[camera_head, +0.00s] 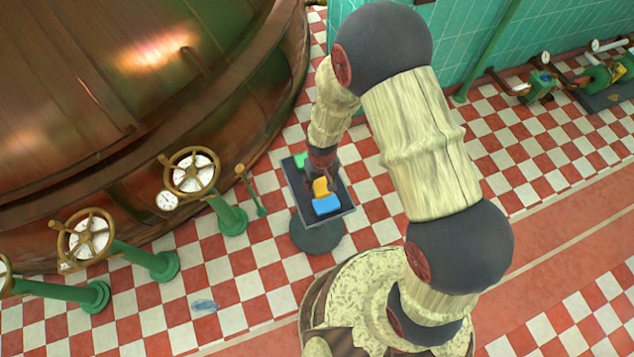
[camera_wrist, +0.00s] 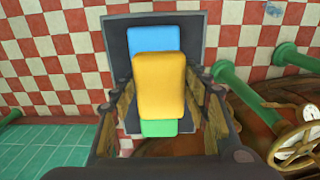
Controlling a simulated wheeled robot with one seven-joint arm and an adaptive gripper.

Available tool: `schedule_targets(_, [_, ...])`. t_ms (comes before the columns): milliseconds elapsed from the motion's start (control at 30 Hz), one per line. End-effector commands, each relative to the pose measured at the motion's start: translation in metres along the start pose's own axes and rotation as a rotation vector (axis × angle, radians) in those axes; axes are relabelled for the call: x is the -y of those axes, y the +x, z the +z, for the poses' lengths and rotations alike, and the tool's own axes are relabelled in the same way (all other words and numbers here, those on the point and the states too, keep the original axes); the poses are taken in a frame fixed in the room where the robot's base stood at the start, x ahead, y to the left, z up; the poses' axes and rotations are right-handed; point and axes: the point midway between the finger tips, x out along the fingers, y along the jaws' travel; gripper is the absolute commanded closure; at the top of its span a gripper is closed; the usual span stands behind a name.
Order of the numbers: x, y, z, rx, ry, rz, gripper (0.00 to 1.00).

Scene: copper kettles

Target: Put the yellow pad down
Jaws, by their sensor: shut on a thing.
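The yellow pad (camera_wrist: 159,84) is a rounded block, upright in the wrist view between the two fingers of my gripper (camera_wrist: 160,105). In the head view the yellow pad (camera_head: 321,187) shows under my gripper (camera_head: 320,180), over a small dark table. My gripper is shut on the pad. In the wrist view the pad partly covers a blue pad (camera_wrist: 154,38) and a green pad (camera_wrist: 158,128). I cannot tell whether the yellow pad touches anything below it.
The dark square table (camera_head: 345,208) stands on a round base (camera_head: 316,238). The blue pad (camera_head: 326,205) lies near its front edge, the green pad (camera_head: 300,160) near its far left. Green pipes with handwheels (camera_head: 191,172) and a big copper kettle (camera_head: 120,90) stand left.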

Motion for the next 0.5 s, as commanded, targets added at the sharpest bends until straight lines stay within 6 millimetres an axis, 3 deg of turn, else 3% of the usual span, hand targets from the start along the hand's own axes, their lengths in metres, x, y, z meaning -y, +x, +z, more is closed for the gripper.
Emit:
schedule_targets(33, [-0.002, 0.009, -0.012, 0.001, 0.002, 0.000, 0.82])
schedule_targets(233, [-0.006, 0.043, -0.038, 0.001, 0.000, 0.000, 0.82])
schedule_targets(500, [-0.008, 0.057, -0.052, 0.001, 0.000, 0.000, 0.82])
